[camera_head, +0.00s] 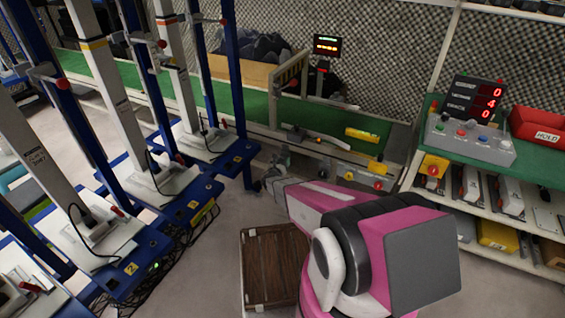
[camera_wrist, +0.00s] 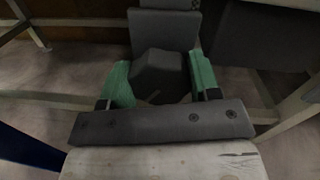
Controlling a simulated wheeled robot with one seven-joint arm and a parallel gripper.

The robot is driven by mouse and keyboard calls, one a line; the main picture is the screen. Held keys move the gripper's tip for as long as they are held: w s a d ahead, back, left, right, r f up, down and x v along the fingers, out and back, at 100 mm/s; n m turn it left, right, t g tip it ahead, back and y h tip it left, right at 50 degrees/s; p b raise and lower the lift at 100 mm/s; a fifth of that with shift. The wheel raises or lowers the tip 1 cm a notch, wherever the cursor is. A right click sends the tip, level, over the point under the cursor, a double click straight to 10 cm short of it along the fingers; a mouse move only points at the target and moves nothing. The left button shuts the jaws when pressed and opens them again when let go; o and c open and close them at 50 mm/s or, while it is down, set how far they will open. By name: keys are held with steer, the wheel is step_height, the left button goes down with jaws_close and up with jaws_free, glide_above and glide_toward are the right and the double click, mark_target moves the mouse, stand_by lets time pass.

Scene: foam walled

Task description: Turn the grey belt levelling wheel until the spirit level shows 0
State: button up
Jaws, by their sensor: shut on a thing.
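The grey levelling wheel (camera_wrist: 158,72) is a dark, angular grey piece between the green-tipped fingers of my gripper (camera_wrist: 162,84) in the wrist view. My gripper is shut on it, with one finger on each side. In the head view my pink and black arm reaches to the front of the green belt bench, and the wheel cannot be made out clearly there. A yellow spirit level (camera_head: 362,135) lies on the bench's near edge. Its bubble is too small to read.
A small red-digit display (camera_head: 327,45) stands behind the green belt (camera_head: 256,105). A control box (camera_head: 470,138) with a red-digit display and a red bin (camera_head: 538,124) are at the right. Blue-framed stands (camera_head: 235,75) crowd the left. A brown wooden crate (camera_head: 262,232) is on the floor beside my arm.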

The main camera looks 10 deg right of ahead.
steer(key=shift+f, duration=0.1)
stand_by(0.3)
steer(key=o, duration=0.9)
steer(key=shift+a, duration=0.1)
steer(key=v, duration=1)
steer(key=shift+s+a, duration=0.2)
steer(key=shift+s, duration=0.15)
